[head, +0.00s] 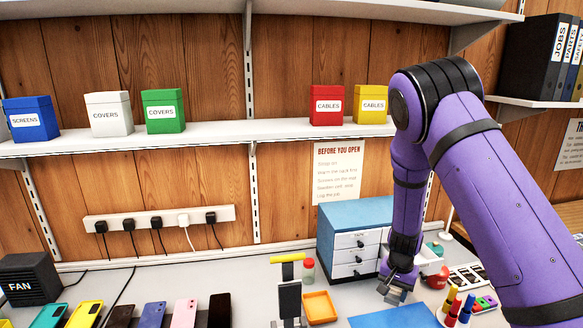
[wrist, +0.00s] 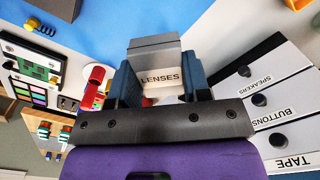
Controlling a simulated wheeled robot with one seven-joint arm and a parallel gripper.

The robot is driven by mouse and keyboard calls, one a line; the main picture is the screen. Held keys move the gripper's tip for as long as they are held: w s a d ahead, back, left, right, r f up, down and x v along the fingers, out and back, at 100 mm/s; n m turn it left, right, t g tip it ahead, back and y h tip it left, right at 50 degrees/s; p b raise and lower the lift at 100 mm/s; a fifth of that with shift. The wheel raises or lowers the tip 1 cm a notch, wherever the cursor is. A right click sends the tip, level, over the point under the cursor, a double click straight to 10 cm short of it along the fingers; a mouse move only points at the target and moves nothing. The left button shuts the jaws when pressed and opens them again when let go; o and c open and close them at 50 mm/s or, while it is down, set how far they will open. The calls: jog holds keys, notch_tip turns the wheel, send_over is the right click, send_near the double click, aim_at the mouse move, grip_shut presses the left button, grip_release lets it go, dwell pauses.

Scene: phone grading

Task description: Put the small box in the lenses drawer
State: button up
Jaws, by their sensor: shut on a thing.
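The small box is a grey block with a white LENSES label. In the wrist view the small box (wrist: 153,58) sits between the two dark fingers of my gripper (wrist: 155,82), which are shut on it. In the head view my gripper (head: 390,285) points down in front of the drawer cabinet, with the small box (head: 396,296) at its tip. The blue-topped cabinet (head: 357,214) has white drawer fronts. The wrist view shows drawers labelled SPEAKERS (wrist: 240,88), BUTTONS (wrist: 275,112) and TAPE (wrist: 292,160). I cannot make out a lenses drawer; my arm hides the cabinet's right part.
A blue mat (head: 392,317) lies below and in front of my gripper. An orange tray (head: 320,307) and a red-lidded jar (head: 308,269) stand left of it. A red round container (head: 437,278), screwdrivers (head: 452,308) and small parts crowd the right. Several phones lie at the left.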

jog(key=n, duration=0.2)
jog(key=d+n, duration=0.1)
jog(key=n, duration=0.3)
jog(key=shift+d+r, duration=0.25)
jog(key=shift+r, duration=0.1)
jog(key=shift+w, duration=0.1)
jog(key=shift+a, duration=0.1)
